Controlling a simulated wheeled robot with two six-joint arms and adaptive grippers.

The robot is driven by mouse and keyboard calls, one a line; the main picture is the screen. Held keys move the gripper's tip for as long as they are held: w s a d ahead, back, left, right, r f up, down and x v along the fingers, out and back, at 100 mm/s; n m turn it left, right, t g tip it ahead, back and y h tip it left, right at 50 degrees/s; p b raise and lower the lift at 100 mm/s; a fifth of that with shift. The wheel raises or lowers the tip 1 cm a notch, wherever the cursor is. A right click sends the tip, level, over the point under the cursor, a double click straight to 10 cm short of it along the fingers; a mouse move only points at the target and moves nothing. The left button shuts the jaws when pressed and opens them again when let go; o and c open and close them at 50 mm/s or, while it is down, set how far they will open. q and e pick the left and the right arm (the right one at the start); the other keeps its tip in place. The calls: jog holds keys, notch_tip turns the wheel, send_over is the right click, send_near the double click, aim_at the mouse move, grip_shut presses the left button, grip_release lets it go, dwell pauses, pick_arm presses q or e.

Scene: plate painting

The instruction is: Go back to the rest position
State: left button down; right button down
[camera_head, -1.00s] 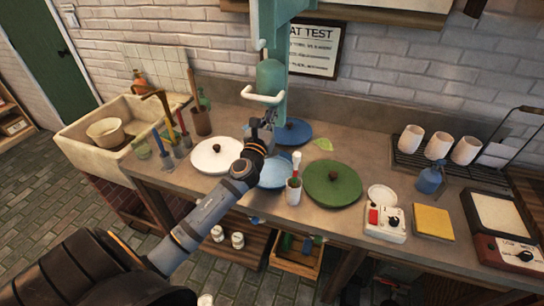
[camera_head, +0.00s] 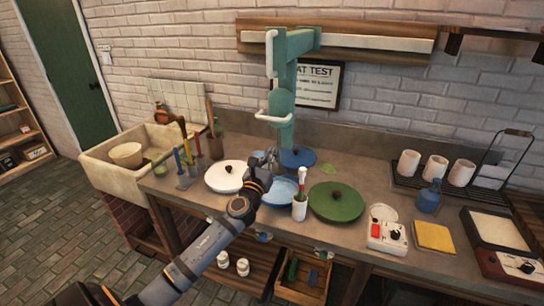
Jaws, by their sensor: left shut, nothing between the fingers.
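My left gripper (camera_head: 266,158) is over the worktop (camera_head: 370,182), between the white round plate (camera_head: 225,176) on its left and the light blue plate (camera_head: 281,191) on its right. It is shut with nothing in it, and its arm comes up from the lower left. A dark blue plate (camera_head: 298,157) lies behind it and a green plate (camera_head: 336,202) to the right. White, dark blue and green plates each have a dark knob on top. My right gripper is not in view.
A green press-like stand (camera_head: 285,75) rises right behind the gripper. Coloured tools stand at the left by the sink (camera_head: 110,165). Cups on a rack (camera_head: 433,168) are at the right.

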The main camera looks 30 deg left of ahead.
pick_arm(q)
jog(key=s+d+f+n+g+y, duration=0.1)
jog(key=s+f+n+g, duration=0.4)
jog(key=f+n, duration=0.4)
jog(key=s+d+f+n+g+y, duration=0.1)
jog(key=s+f+n+g, duration=0.45)
jog(key=n, duration=0.55)
jog(key=s+d+f+n+g+h, duration=0.3)
jog(key=s+d+f+n, duration=0.3)
jog(key=s, duration=0.4)
jog(key=s+d+f+n+g+h, duration=0.3)
jog(key=s+d+f+n, duration=0.3)
jog(key=s, duration=0.5)
notch_tip(320, 180, down, 25)
jog(key=s+a+n+g, duration=0.1)
jog(key=s+a+g, duration=0.1)
jog(key=a, duration=0.1)
jog(key=s+a+f, duration=0.1)
jog(key=s+f, duration=1.5)
jog(key=s, duration=0.2)
jog(key=shift+s+g, duration=0.25)
jog(key=shift+g, duration=0.1)
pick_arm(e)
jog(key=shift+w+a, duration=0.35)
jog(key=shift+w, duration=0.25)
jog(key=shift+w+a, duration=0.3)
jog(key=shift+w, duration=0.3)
